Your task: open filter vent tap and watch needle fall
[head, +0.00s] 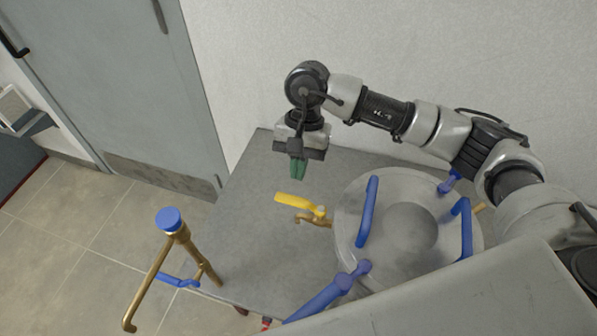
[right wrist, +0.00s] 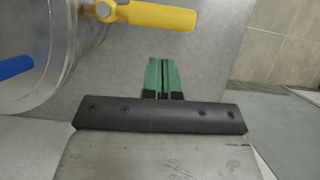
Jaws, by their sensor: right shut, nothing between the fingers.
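A tap with a yellow lever handle (head: 300,204) sticks out from the left side of the grey round filter housing (head: 410,190). In the right wrist view the yellow handle (right wrist: 155,15) lies across the top, ahead of the fingertips. My right gripper (head: 297,170) is shut and empty, pointing down above the grey table, beyond the yellow handle and apart from it. Its green fingers are pressed together in the right wrist view (right wrist: 162,75). No gauge or needle can be made out. My left gripper is not in view.
Blue handles (head: 367,212) stand on the housing lid. A brass pipe with a blue cap (head: 168,220) rises at the table's left. The grey table top (head: 250,235) is clear left of the tap. A wall and a grey door (head: 140,90) lie behind.

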